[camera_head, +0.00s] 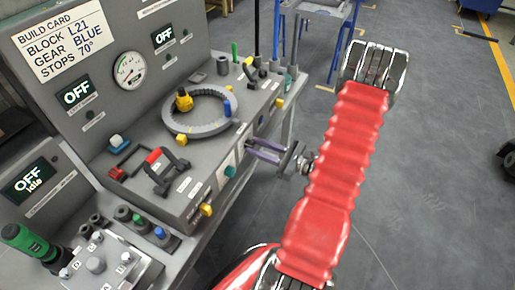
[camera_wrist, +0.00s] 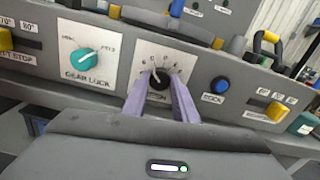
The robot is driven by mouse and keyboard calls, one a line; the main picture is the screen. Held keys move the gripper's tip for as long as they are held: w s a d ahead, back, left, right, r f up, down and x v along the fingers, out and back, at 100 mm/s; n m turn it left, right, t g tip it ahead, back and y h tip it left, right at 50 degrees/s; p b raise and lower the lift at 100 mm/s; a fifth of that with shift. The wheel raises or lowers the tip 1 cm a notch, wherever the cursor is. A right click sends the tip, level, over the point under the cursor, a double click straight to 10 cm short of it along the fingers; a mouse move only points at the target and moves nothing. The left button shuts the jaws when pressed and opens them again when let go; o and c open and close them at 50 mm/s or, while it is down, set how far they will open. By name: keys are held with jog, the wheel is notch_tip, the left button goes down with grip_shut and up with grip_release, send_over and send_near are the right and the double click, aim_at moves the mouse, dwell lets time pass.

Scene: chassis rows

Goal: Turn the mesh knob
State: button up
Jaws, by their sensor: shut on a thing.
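The mesh knob (camera_wrist: 158,80) is a dark round knob on a white plate with a dial of letters, on the console's front face. A pale pointer mark on it points up, slightly left. Its label is mostly hidden by my fingers. My gripper (camera_wrist: 159,86) has its two lavender fingers shut on the knob, one on each side. In the head view my gripper (camera_head: 252,149) reaches the console's front from the right, and the knob is hidden behind the fingers.
A teal gear lock knob (camera_wrist: 88,60) sits left of the mesh knob; a blue button (camera_wrist: 221,87) and yellow slider (camera_wrist: 275,111) sit right. A ring (camera_head: 200,129) lies on the console top. A build card (camera_head: 62,36) reads block L21, gear blue, stops 70°. Floor at right is mostly clear.

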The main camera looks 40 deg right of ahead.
jog(key=shift+m, duration=1.3)
jog(key=o, duration=1.1)
jog(key=shift+c, duration=0.2)
jog(key=shift+s, duration=0.1)
jog(key=v, duration=1.3)
jog(key=shift+s, duration=0.35)
jog(key=shift+d+f, duration=0.1)
